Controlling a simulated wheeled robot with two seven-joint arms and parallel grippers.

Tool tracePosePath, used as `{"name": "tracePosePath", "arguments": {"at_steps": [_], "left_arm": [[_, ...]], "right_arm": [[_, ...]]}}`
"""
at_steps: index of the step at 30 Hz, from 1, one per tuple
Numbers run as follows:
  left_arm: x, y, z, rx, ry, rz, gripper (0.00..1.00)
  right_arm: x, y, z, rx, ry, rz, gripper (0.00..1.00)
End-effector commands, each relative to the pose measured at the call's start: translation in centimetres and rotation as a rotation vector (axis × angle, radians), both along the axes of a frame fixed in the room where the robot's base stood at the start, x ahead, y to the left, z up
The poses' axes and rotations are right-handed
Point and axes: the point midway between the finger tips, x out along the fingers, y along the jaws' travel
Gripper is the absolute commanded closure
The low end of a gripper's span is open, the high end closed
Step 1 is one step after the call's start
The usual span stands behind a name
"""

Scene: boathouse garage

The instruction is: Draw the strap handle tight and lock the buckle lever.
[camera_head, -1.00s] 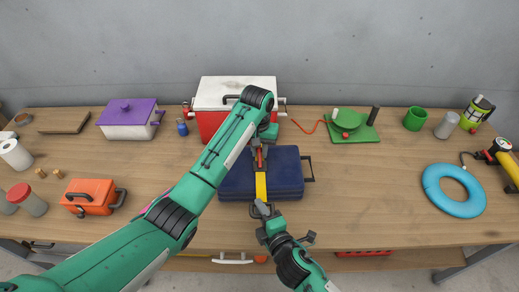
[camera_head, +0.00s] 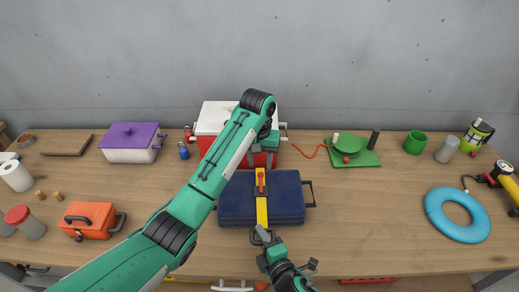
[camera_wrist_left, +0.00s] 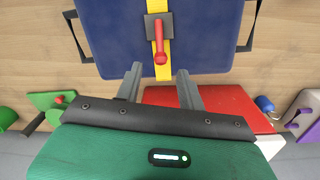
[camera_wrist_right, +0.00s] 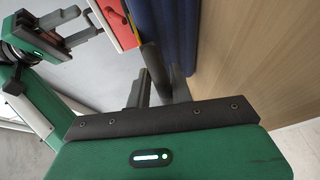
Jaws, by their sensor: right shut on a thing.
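A dark blue case (camera_head: 235,198) lies on the workbench with a yellow strap (camera_head: 262,212) across its middle. A buckle with a red lever (camera_head: 261,179) sits on the strap; in the left wrist view the lever (camera_wrist_left: 160,45) points from its grey plate toward my left gripper. My left gripper (camera_head: 263,160) is open and empty behind the case, apart from the lever; its parted fingers show in the left wrist view (camera_wrist_left: 159,72). My right gripper (camera_head: 264,243) is shut on the dark strap handle (camera_head: 258,234) at the case's front. The grip itself is partly hidden.
A blue ring (camera_head: 433,213) lies at the right. Bench beside the case is clear.

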Motion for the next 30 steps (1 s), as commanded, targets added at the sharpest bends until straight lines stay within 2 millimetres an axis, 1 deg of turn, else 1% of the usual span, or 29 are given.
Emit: {"name": "tracePosePath", "arguments": {"at_steps": [1,9,12,15,20,29,30], "left_arm": [[0.2,0.2,0.9,0.004,-0.005,-0.001,0.61],[0.1,0.3,2.9,0.005,-0.002,0.000,0.61],[0.2,0.2,4.1,0.002,-0.003,-0.001,0.61],[0.2,0.3,4.8,0.003,-0.001,0.000,0.61],[0.1,0.2,5.1,0.002,0.001,0.000,0.61],[0.1,0.2,5.1,0.001,0.001,0.000,0.61],[0.1,0.2,5.1,0.001,0.001,0.000,0.61]], "right_arm": [[-0.3,-0.1,-0.9,-0.007,0.017,-0.002,0.98],[-0.3,-0.1,-0.9,-0.007,0.017,-0.002,0.98],[-0.3,-0.1,-0.9,-0.007,0.017,-0.002,0.98],[-0.3,-0.1,-0.9,-0.007,0.017,-0.002,0.98],[-0.3,-0.1,-0.9,-0.007,0.017,-0.002,0.98],[-0.3,-0.1,-0.9,-0.007,0.017,-0.002,0.98],[-0.3,-0.1,-0.9,-0.007,0.017,-0.002,0.72]]}}
